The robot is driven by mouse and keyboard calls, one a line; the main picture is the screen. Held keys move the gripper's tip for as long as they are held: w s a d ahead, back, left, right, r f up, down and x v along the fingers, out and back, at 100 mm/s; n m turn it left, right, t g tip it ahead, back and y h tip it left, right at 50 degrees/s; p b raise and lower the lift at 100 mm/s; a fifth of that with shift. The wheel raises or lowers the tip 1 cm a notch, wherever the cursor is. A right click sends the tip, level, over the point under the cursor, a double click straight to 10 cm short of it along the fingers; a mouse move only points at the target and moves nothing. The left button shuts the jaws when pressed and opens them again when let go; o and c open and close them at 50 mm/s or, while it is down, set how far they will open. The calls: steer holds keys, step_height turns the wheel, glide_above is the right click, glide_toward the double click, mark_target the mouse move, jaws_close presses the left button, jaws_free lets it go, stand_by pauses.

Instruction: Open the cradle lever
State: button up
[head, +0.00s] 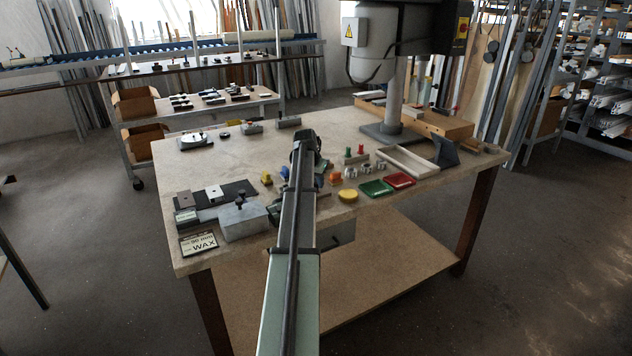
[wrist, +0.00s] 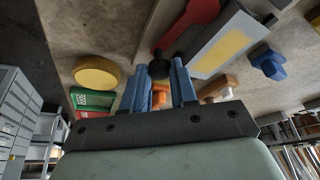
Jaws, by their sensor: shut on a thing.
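The red lever (wrist: 196,14) shows at the top of the wrist view and has a black knob (wrist: 159,68) at its end. My gripper (wrist: 160,70) has its two blue fingers on either side of this knob and is shut on it. A grey block with a yellow face (wrist: 222,47), which looks like the cradle, lies just beside the lever. In the head view my arm hides the lever and the fingertips.
On the bench (head: 240,155), a yellow disc (head: 348,195), a green tray (head: 376,188) and a red tray (head: 399,180) lie right of my arm. A grey metal box (head: 245,222) and a WAX sign (head: 199,244) are at left. A drill column (head: 394,95) stands behind.

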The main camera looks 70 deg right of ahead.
mark_target(315, 186)
jaws_close()
steer(key=a+m, duration=0.1)
steer(key=m, duration=0.1)
steer(key=a+m+g, duration=0.1)
steer(key=m, duration=0.1)
steer(key=shift+s+g+y, duration=0.3)
steer(key=shift+s, duration=0.05)
steer(key=a+m, duration=0.1)
steer(key=m, duration=0.1)
steer(key=a+m+g+y, duration=0.1)
steer(key=shift+m, duration=0.4)
steer(key=a+m, duration=0.1)
steer(key=m, duration=0.1)
steer(key=a+m+g+y, duration=0.1)
steer(key=m, duration=0.1)
steer(key=shift+w+y, duration=0.3)
steer(key=shift+w, duration=0.1)
steer(key=shift+w+a+m+y, duration=0.35)
steer(key=shift+a+m, duration=0.1)
steer(key=shift+m, duration=0.6)
steer(key=shift+w+a+m+y, duration=0.35)
steer(key=shift+a+m, duration=0.1)
steer(key=shift+m, duration=0.6)
steer(key=o, duration=0.7)
jaws_free()
steer(key=shift+o, duration=0.2)
